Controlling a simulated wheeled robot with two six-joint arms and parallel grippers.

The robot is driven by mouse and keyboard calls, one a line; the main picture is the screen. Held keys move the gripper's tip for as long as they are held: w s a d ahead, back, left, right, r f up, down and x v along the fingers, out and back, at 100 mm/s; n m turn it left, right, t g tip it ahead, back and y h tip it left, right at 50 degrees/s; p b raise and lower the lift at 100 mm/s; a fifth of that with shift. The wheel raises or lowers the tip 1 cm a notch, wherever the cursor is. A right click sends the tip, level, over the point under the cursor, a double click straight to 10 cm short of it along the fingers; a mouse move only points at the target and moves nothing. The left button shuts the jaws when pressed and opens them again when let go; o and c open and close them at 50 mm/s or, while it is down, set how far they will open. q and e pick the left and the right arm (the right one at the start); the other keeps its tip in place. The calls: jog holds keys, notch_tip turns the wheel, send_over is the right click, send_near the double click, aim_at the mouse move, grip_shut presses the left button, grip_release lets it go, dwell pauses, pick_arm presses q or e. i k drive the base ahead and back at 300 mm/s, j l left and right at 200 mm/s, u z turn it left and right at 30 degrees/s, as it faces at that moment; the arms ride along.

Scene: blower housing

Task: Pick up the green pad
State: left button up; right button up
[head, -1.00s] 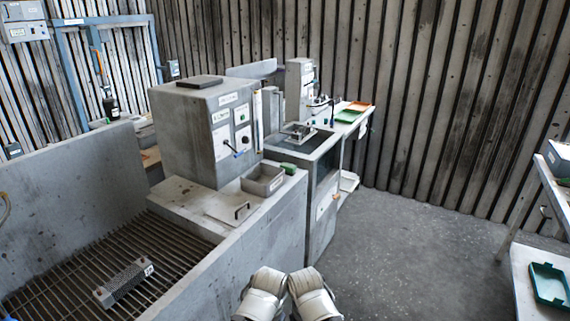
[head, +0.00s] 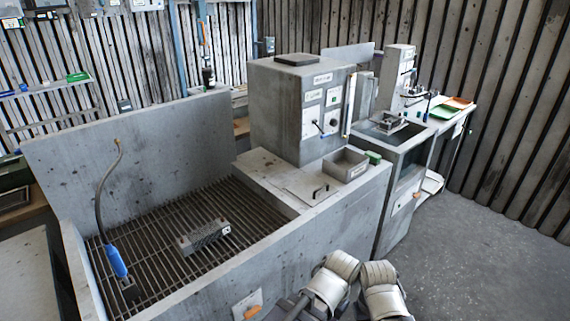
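A small green block (head: 374,157), which looks like the green pad, sits on the grey ledge at the right end of the open grey bin (head: 345,164), close beside it. It is small in the head view, and its lower part is hard to make out. The white rounded parts at the bottom of the view belong to my arms. No gripper fingers show.
A grated basin (head: 150,245) holds a grey metal block (head: 203,237) and a blue-handled hose (head: 117,262). A control cabinet (head: 290,110) stands behind the bin. A green tray (head: 444,112) lies farther back. Open floor (head: 480,260) is at the right.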

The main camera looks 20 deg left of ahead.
aim_at(375, 159)
jog(key=u, duration=0.25)
jog(key=i+l+u, duration=0.2)
jog(key=u, duration=0.15)
jog(key=i+l+u, duration=0.15)
jog(key=l+u, duration=0.2)
jog(key=i+l+u, duration=0.1)
jog(key=l, duration=0.25)
jog(key=i+l, duration=0.15)
jog(key=l, duration=0.2)
jog(key=i+l+u, duration=0.15)
jog(key=l, duration=0.2)
jog(key=i+l, duration=0.1)
jog(key=l, duration=0.25)
jog(key=i+l+u, duration=0.15)
jog(key=l, duration=0.2)
jog(key=i+l, duration=0.25)
jog(key=l, duration=0.15)
jog(key=i+l, duration=0.25)
jog(key=l, duration=0.15)
jog(key=i, duration=0.2)
